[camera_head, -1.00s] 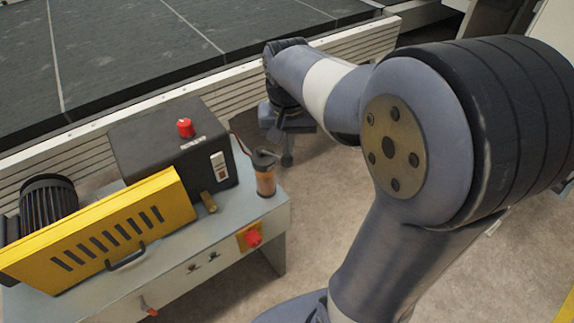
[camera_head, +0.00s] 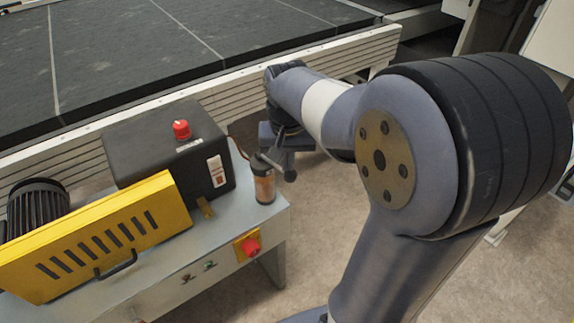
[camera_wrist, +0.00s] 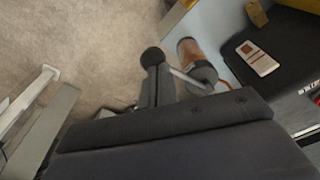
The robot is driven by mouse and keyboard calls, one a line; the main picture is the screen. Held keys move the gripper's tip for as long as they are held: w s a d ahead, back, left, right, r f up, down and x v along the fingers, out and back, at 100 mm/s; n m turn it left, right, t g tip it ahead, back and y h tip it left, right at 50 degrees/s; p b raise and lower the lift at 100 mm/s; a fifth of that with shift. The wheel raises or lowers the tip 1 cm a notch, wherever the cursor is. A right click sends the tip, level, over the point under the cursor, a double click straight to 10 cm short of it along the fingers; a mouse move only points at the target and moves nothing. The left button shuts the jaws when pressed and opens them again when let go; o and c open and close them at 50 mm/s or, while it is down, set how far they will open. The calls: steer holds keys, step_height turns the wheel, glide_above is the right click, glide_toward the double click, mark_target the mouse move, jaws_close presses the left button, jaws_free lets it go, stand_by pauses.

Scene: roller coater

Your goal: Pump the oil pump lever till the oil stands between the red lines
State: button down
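The oil pump (camera_head: 264,188) is a small clear cylinder with a dark cap and amber-brown oil, at the right end of the machine's grey top. The oil level and red lines are too small to tell. Its lever (camera_head: 275,165) is a thin rod sloping down to the right to a black knob (camera_head: 290,175). My gripper (camera_head: 288,160) is beside the pump, its fingers close together at the lever's outer end. In the wrist view the fingers (camera_wrist: 160,84) look shut on the lever, the knob (camera_wrist: 153,57) sticking out past them; the pump (camera_wrist: 193,58) stands beside it.
A black box (camera_head: 165,150) with a red button stands left of the pump. A yellow slotted guard (camera_head: 100,235) and a motor (camera_head: 38,205) are farther left. A red knob (camera_head: 250,246) is on the front panel. A conveyor (camera_head: 200,60) runs behind. Bare floor lies right.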

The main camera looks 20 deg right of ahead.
step_height(320, 180, down, 3)
steer(key=shift+r+b, duration=0.15)
steer(key=shift+b, duration=0.4)
steer(key=shift+r, duration=0.15)
steer(key=s, duration=0.2)
steer(key=s+r+p, duration=0.1)
steer(key=shift+a, duration=0.4)
steer(key=p, duration=0.1)
glide_toward(288, 175)
step_height(288, 175, up, 3)
steer(key=s, duration=0.2)
steer(key=shift+a, duration=0.35)
